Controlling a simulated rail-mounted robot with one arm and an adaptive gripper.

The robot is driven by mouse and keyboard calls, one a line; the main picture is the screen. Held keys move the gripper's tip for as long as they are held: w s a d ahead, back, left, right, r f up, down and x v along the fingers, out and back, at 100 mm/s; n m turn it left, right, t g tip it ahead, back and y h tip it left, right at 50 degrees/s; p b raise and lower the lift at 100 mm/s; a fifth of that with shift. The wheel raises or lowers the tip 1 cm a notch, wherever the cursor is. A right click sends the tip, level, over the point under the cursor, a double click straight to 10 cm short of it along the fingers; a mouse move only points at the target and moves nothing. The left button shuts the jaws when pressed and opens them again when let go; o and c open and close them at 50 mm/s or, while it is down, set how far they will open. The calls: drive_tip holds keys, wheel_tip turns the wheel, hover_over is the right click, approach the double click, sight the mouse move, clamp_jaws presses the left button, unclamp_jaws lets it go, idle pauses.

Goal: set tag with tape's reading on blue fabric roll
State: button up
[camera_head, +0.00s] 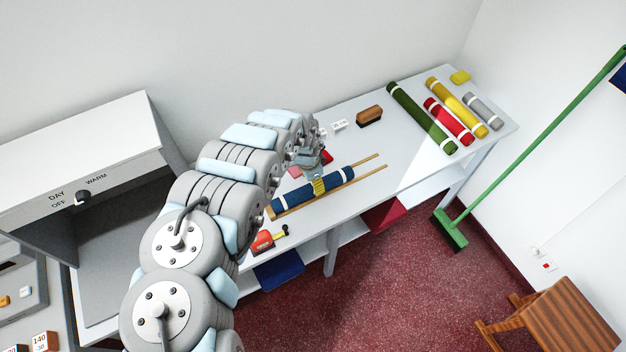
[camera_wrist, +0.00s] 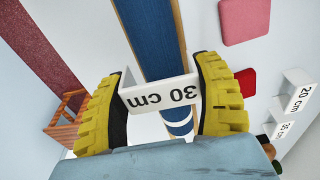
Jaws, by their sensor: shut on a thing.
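My gripper (camera_head: 318,184) is over the middle of the blue fabric roll (camera_head: 343,175). In the wrist view its yellow fingers (camera_wrist: 162,84) are shut on a white tag (camera_wrist: 160,94) printed "30 cm". The tag lies across the blue roll (camera_wrist: 150,35) in that view; I cannot tell whether it touches it. The roll lies between two wooden strips (camera_head: 370,172). A red tape measure (camera_head: 262,241) with a yellow end lies near the table's front edge; its reading is too small to tell. Other white tags, "20 cm" (camera_wrist: 298,98) and "35 cm" (camera_wrist: 288,130), stand aside.
Green (camera_head: 420,116), red (camera_head: 449,121), yellow (camera_head: 457,107) and grey (camera_head: 483,111) rolls lie at the table's right. A brown brush (camera_head: 369,116) is at the back. A pink block (camera_wrist: 244,20) and a red item (camera_wrist: 246,82) sit beside the blue roll. The table between brush and green roll is clear.

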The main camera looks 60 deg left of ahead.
drive_tip(key=shift+f+b, duration=0.75)
drive_tip(key=shift+f, duration=1.1)
drive_tip(key=o, duration=0.9)
drive_tip(key=shift+s+a+r, duration=0.1)
drive_tip(key=shift+r, duration=1.4)
drive_tip(key=shift+s+r, duration=0.2)
drive_tip(key=shift+r, duration=1.3)
drive_tip(key=shift+s+r, duration=0.2)
drive_tip(key=shift+r, duration=1.25)
drive_tip(key=shift+s+r, duration=0.2)
drive_tip(key=shift+r, duration=1.3)
